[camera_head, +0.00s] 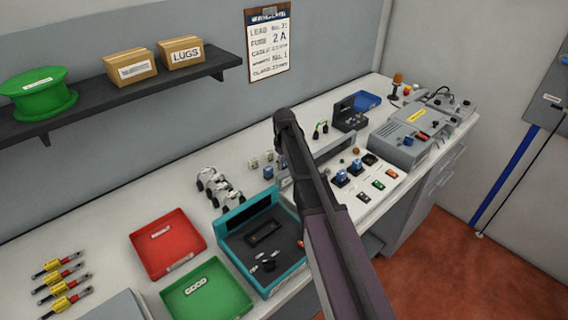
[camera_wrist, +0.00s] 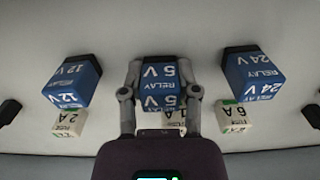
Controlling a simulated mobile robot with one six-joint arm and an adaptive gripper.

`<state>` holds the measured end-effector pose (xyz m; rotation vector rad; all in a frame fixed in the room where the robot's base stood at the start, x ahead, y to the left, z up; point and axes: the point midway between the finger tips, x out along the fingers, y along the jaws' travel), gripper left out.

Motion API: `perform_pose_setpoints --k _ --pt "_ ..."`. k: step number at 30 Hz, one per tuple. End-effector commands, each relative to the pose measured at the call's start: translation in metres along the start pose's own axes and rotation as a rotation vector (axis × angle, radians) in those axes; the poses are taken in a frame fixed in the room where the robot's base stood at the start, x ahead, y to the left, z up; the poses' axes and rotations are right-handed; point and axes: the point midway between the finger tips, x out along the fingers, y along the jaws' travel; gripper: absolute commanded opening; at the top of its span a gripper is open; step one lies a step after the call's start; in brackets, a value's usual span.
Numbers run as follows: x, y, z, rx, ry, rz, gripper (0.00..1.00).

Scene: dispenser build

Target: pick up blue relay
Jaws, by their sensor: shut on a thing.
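Three blue relays with dark bases show in the wrist view. The 5 V relay (camera_wrist: 160,88) is in the middle, the 12 V relay (camera_wrist: 72,82) is at the left and the 24 V relay (camera_wrist: 254,78) is at the right. My gripper (camera_wrist: 160,70) is shut on the 5 V relay, with one finger along each side. I cannot tell whether that relay is off the bench. In the head view, one small blue relay (camera_head: 268,172) stands left of my arm, which hides my fingertips and the held relay.
White fuses marked 2 A (camera_wrist: 67,122) and 24-side fuse (camera_wrist: 233,117) stand close to the relays. A teal-edged tester (camera_head: 262,235), red tray (camera_head: 168,243) and green GOOD tray (camera_head: 207,293) are at the front. A grey device (camera_head: 412,135) is at the right.

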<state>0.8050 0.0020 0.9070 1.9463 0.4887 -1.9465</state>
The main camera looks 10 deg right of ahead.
Motion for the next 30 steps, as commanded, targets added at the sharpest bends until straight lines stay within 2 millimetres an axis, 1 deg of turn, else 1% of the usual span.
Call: perform_pose_setpoints --k 8,24,30 --pt "-0.019 0.000 0.000 0.000 0.000 0.000 0.05" --pt "-0.074 0.000 0.000 0.000 0.000 0.000 0.05" --pt "-0.089 0.000 0.000 0.000 0.000 0.000 0.05"
